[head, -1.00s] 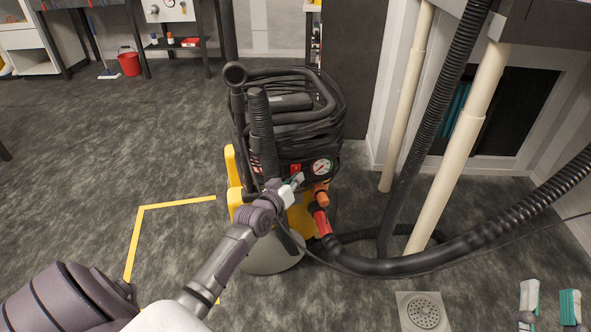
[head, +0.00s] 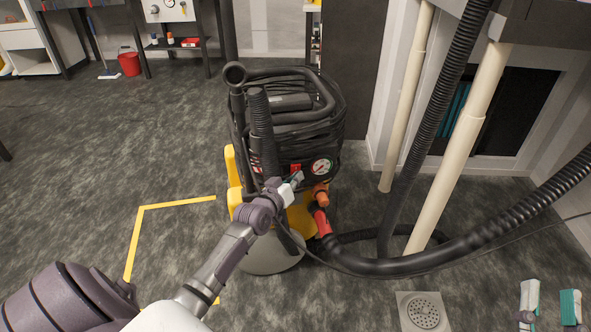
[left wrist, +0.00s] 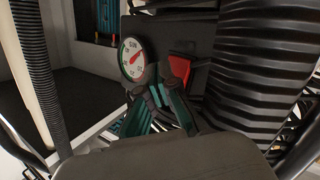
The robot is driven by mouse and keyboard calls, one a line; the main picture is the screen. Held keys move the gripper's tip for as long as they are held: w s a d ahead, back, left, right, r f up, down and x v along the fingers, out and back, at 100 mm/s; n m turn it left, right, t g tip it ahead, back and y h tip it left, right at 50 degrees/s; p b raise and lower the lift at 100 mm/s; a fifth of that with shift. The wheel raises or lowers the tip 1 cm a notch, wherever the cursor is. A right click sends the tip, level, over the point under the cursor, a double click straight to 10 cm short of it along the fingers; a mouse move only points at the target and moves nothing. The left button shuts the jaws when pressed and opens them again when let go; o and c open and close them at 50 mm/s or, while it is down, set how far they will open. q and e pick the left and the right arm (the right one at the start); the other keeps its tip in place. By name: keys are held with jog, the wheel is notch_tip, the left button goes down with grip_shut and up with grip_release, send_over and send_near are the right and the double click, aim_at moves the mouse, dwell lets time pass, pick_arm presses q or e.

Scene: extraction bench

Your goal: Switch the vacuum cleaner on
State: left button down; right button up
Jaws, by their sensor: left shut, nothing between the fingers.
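The vacuum cleaner (head: 285,125) stands on the floor in the middle of the head view, with a black top wrapped in hose and cable and a yellow frame. Its front panel carries a red switch (head: 295,168) and a round white gauge (head: 321,166). In the left wrist view the red switch (left wrist: 180,68) is just beyond the fingertips, right of the gauge (left wrist: 131,59). My left gripper (head: 297,178) is shut and empty, just below and in front of the switch; I cannot tell whether it touches. My right gripper (head: 550,300) is open and empty at the lower right.
A thick black hose (head: 430,260) runs from the red and orange fitting (head: 320,215) to the right. Pale pipes (head: 455,155) stand to the right. A floor drain (head: 423,312) lies in front. Open floor and yellow tape (head: 175,204) are on the left.

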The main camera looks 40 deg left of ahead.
pick_arm(q)
jog(key=shift+w+a+r, duration=0.2)
jog(key=shift+a+r, duration=0.05)
jog(key=shift+a, duration=0.1)
pick_arm(e)
jog(key=shift+s+r, duration=0.2)
jog(key=shift+r, duration=0.05)
dwell(0.5)
pick_arm(q)
jog(key=shift+s+d+f+p, duration=0.15)
jog(key=shift+d+f+p, duration=0.1)
jog(key=shift+d+p, duration=0.1)
jog(key=shift+s+f, duration=0.1)
pick_arm(e)
jog(key=shift+w+d+f+g+h, duration=0.15)
jog(key=shift+w+f+g, duration=0.25)
jog(key=shift+f, duration=0.5)
jog(key=shift+w+a+f+g+h, duration=0.1)
jog(key=shift+w+f+g+h, duration=0.15)
jog(key=shift+f+g, duration=0.45)
pick_arm(q)
jog(key=shift+d, duration=0.1)
pick_arm(e)
jog(key=shift+f, duration=0.15)
